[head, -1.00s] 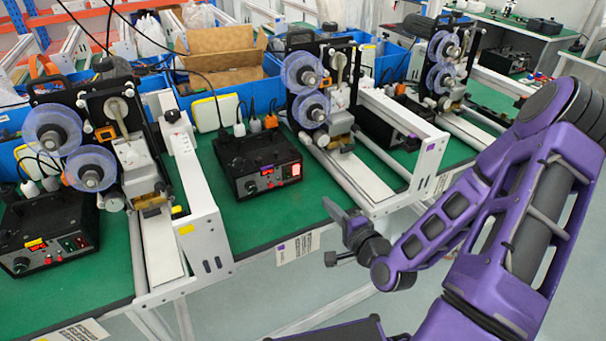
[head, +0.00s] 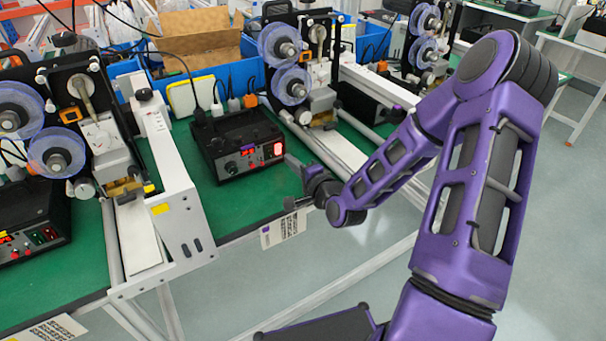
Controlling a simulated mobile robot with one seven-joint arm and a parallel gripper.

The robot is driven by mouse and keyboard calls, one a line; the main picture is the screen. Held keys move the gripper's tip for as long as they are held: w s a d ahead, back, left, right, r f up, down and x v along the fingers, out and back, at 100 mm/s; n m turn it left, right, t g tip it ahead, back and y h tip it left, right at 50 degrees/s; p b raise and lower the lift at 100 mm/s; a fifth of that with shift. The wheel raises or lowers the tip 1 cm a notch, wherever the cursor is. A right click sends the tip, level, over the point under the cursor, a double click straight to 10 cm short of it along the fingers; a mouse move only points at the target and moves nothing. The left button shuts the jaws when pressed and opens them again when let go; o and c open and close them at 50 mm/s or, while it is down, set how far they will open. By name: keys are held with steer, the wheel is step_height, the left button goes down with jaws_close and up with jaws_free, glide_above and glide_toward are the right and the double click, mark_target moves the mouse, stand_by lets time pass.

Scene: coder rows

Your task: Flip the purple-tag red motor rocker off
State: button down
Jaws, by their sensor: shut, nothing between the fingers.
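The middle black control box (head: 218,163) stands on the green bench top. Its front carries a small red display, knobs and a lit red rocker (head: 278,149) at the right end. A small purple tag seems to be on the box, but it is too small to be sure. My gripper (head: 292,162) is shut and empty, at the bench's front edge. In the picture its tip is just below and right of the red rocker. It looks apart from it, though the depth gap is hard to judge.
A similar control box (head: 30,222) with a yellow tag is at the left. A white machine frame (head: 180,185) stands left of the middle box, and a reel machine (head: 300,75) behind to its right. A paper label (head: 285,228) hangs at the bench edge.

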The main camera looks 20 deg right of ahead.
mark_target(280, 148)
steer(key=shift+w+a+r, duration=0.2)
steer(key=shift+w, duration=0.55)
steer(key=shift+w+a+r, duration=0.15)
steer(key=shift+w+a, duration=0.05)
steer(key=shift+w, duration=0.5)
steer(key=shift+w+r+g+p, duration=0.3)
steer(key=shift+r+p, duration=0.2)
steer(key=shift+p, duration=0.5)
steer(key=shift+f+b, duration=0.35)
steer(key=shift+f, duration=0.05)
steer(key=shift+s, duration=0.15)
